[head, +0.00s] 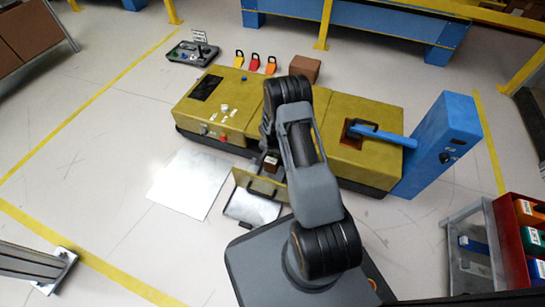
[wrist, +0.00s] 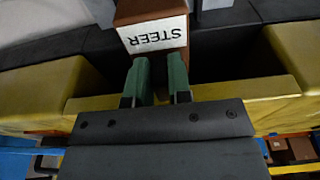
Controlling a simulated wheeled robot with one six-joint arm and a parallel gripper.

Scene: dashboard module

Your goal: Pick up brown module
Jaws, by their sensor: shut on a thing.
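The brown module (wrist: 150,12) bears a white label reading "STEER", upside down in the wrist view. It also shows as a small dark brown block (head: 271,164) at the near side of the yellow machine in the head view. My gripper (wrist: 159,72) is shut on the module, its two green fingers on either side of the module's lower part. In the head view my arm hides most of the gripper. The yellow machine (head: 232,122) has an open front bay, with a flap (head: 262,183) folded down.
A blue post (head: 447,140) with a blue handle (head: 385,134) stands at the machine's right end. Behind it are padlocks (head: 255,64), a brown box (head: 304,66) and a grey tray (head: 192,53). A red bin rack (head: 507,238) is at right. A pale floor sheet (head: 187,185) lies left.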

